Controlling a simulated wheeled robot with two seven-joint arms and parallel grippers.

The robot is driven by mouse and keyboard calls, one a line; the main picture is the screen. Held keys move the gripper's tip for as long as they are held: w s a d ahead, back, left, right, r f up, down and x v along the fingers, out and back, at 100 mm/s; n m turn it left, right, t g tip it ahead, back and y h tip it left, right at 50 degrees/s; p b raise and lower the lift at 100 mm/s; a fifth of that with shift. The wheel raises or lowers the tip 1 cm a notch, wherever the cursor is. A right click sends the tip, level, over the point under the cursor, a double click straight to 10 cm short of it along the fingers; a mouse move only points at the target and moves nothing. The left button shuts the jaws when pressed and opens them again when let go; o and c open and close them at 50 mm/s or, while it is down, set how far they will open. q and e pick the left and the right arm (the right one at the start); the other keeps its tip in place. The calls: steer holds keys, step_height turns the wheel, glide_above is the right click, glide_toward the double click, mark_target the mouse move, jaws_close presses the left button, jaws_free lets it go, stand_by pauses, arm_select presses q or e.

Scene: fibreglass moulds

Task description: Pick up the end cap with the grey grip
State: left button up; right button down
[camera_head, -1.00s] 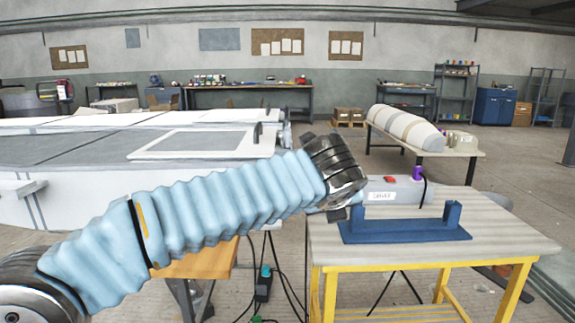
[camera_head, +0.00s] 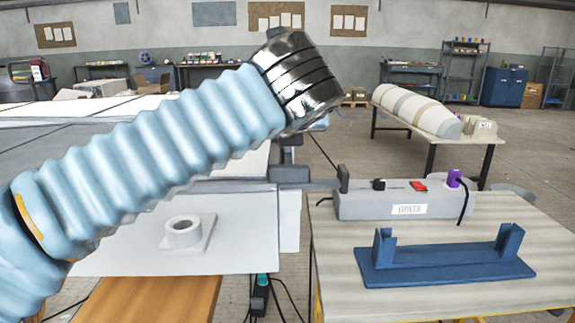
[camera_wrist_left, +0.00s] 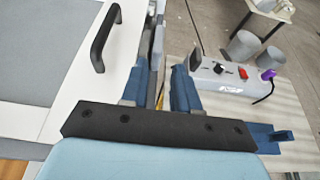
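No end cap with a grey grip can be made out for certain. A pale square plate with a raised round ring (camera_head: 183,232) lies on the white surface at lower left in the head view; I cannot tell whether it is the end cap. My left gripper (camera_head: 316,175) is above the gap between the white bench and the right table, right of the ringed plate and apart from it. In the wrist view, the left gripper (camera_wrist_left: 160,88) shows a gap between its fingers, with nothing held. My right gripper is not in view.
A blue two-post cradle (camera_head: 440,270) stands on the right table (camera_head: 550,225), before a grey box (camera_head: 365,205) with a red switch and purple plug. A white panel with a dark handle (camera_wrist_left: 100,45) shows in the wrist view. A large pale mould (camera_head: 415,108) stands behind.

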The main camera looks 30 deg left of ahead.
arm_select(q)
steer(key=b+x, duration=0.1)
steer(key=x, duration=1.2)
steer(key=shift+a+f, duration=0.15)
steer(key=shift+f, duration=0.05)
steer(key=shift+s, duration=0.1)
jaws_close()
